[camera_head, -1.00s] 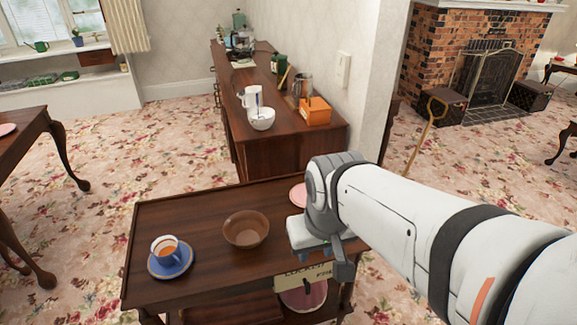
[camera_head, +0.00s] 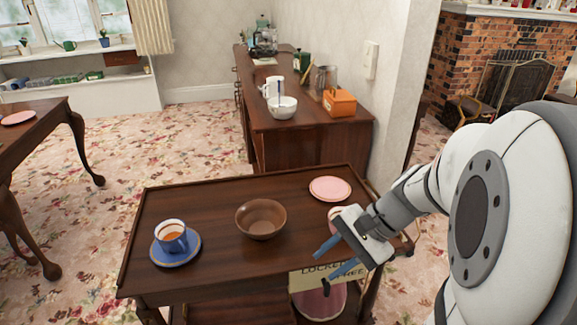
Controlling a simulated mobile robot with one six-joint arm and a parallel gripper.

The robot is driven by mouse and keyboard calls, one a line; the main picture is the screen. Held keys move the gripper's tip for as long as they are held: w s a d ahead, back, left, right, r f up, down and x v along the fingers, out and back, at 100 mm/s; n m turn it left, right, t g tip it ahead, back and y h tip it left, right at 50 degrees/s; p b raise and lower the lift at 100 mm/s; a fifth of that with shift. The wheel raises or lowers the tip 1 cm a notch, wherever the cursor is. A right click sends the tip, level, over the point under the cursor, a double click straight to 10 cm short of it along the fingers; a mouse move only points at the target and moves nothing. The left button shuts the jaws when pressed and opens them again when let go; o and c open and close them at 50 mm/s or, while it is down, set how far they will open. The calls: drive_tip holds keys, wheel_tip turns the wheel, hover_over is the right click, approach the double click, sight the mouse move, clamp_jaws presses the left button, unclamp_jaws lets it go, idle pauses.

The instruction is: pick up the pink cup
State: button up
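A small pink object (camera_head: 333,214), likely the pink cup, stands near the right end of the wooden trolley top (camera_head: 200,210). My gripper's body hides most of it, so I cannot make out its full shape. My gripper (camera_head: 322,267) is in front of it, over the trolley's front right edge. Its two blue fingers are apart, pointing left and down, with nothing seen between them. A pink plate (camera_head: 330,188) lies flat just behind the pink object.
A brown bowl (camera_head: 261,218) and a blue-and-white cup (camera_head: 171,236) on a blue saucer (camera_head: 188,256) stand on the trolley's left and middle. A yellowish lettered box (camera_head: 318,278) shows below the top. A sideboard (camera_head: 310,140) stands behind.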

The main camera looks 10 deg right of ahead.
drive_tip(key=w+d+f+m+t+y+b, duration=0.1)
drive_tip(key=w+d+f+m+t+b, duration=0.3)
drive_tip(key=d, duration=0.3)
drive_tip(key=w+d+f+m+t+y+b, duration=0.1)
drive_tip(key=w+d+f+m+t+b, duration=0.1)
drive_tip(key=d+f+m+t+b, duration=0.25)
drive_tip(key=w+d+f+m+t+y+b, duration=0.1)
drive_tip(key=w+d+f+m+t+b, duration=0.15)
drive_tip(key=d+m+t+b, duration=0.35)
drive_tip(key=shift+m+g, duration=0.25)
drive_tip(key=shift+g, duration=0.3)
drive_tip(key=w, duration=0.2)
drive_tip(key=w+a, duration=0.1)
drive_tip(key=w, duration=0.1)
drive_tip(key=w+a, duration=0.1)
drive_tip(key=shift+w+f, duration=0.25)
drive_tip(key=shift+w, duration=0.15)
drive_tip(key=shift+w+a+r, duration=0.1)
drive_tip(key=shift+w+a, duration=0.3)
drive_tip(key=shift+c, duration=0.4)
clamp_jaws()
